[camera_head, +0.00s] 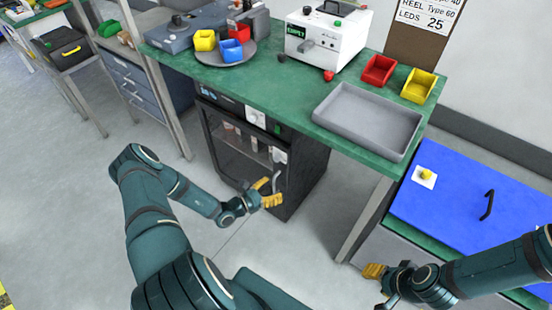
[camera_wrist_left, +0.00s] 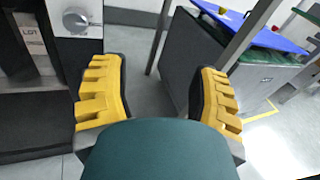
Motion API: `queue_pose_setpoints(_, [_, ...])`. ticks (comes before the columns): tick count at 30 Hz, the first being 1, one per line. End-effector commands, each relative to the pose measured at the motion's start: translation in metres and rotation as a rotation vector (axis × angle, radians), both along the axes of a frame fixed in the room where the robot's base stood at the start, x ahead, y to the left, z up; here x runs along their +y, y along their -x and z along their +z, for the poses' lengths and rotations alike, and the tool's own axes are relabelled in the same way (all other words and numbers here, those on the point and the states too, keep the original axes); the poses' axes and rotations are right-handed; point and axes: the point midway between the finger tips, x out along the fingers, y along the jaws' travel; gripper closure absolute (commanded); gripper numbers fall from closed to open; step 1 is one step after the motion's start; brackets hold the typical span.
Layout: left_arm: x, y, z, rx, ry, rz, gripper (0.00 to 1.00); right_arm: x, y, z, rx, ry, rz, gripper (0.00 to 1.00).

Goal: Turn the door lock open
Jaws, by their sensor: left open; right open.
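A dark cabinet (camera_head: 232,150) with a glass-fronted door stands under the green bench, and its door looks shut. A light plate (camera_head: 279,155) sits at the door's right edge, above a curved handle (camera_head: 277,182). In the left wrist view a round silver knob (camera_wrist_left: 75,20) on a light plate shows at the upper left, beyond the left finger. My left gripper (camera_head: 268,192) is open and empty in front of the cabinet's lower right, near the handle; its yellow fingers also show in the wrist view (camera_wrist_left: 158,80). My right gripper (camera_head: 376,279) is open, low at the right, away from the cabinet.
The green bench (camera_head: 290,88) carries a grey tray (camera_head: 368,120), coloured bins and a white tester (camera_head: 328,38). A bench leg (camera_head: 362,222) stands right of the cabinet. A blue-lidded unit (camera_head: 470,205) is at the right. Floor in front of the cabinet is clear.

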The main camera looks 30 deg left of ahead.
Motion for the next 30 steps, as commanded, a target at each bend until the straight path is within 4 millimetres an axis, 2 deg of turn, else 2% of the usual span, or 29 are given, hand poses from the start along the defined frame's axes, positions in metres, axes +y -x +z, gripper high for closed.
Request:
queue_pose_setpoints(1, [0.029, 0.001, -0.004, -0.017, 0.026, 0.113, 0.39, 0.000, 0.000, 0.001, 0.001, 0.000, -0.001, 0.53])
queue_pose_setpoints(3, [0.057, 0.003, -0.007, -0.039, 0.046, 0.224, 0.39, 0.000, 0.000, 0.001, 0.001, 0.000, -0.001, 0.53])
queue_pose_setpoints(7, [0.081, 0.004, -0.009, -0.059, 0.060, 0.318, 0.39, 0.000, 0.000, 0.001, 0.001, 0.000, -0.001, 0.53])
queue_pose_setpoints(11, [0.082, -0.007, -0.009, -0.063, 0.062, 0.327, 0.39, 0.000, 0.000, -0.002, 0.000, 0.001, -0.001, 0.53])
queue_pose_setpoints(24, [0.071, -0.090, -0.010, -0.062, 0.061, 0.322, 0.39, -0.001, -0.004, -0.021, -0.009, 0.002, -0.002, 0.53])
queue_pose_setpoints(30, [0.068, -0.118, -0.010, -0.060, 0.061, 0.322, 0.39, -0.001, -0.005, -0.027, -0.013, 0.003, -0.003, 0.53])
